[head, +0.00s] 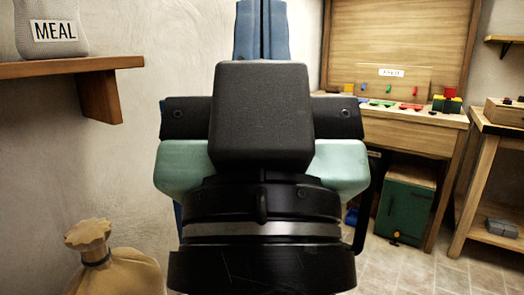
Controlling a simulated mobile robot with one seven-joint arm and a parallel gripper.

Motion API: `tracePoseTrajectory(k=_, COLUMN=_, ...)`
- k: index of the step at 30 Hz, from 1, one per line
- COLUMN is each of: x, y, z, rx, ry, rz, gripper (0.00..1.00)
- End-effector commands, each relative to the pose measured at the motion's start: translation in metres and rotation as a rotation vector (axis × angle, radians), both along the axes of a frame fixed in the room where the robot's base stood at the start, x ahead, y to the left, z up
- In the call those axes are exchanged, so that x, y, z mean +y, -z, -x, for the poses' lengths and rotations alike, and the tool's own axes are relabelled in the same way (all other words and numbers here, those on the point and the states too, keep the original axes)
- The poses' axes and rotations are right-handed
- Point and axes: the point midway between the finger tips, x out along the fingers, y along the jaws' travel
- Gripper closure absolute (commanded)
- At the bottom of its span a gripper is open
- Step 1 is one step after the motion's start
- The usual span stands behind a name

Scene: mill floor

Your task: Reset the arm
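My gripper (262,120) fills the middle of the head view, seen from behind. Its black housing and wrist hide the fingers, so I cannot see whether they are open or shut, or whether they hold anything. Pale teal parts stick out on both sides below a black crossbar. Something blue (261,30) rises above the housing, with a dark line down its middle. Slivers of blue also show at the left side of my gripper. I cannot tell what this blue thing is.
A wooden shelf (40,68) with a MEAL sack (52,28) is at upper left. A tied tan sack (112,272) stands below. At right are a wooden bench (425,128) with small coloured items, a green cabinet (405,208) and another table (497,122). Tiled floor shows at lower right.

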Motion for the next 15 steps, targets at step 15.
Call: tracePoseTrajectory(k=15, x=0.000, y=-0.168, z=-0.001, rx=0.003, ry=-0.001, rz=-0.002, gripper=1.00)
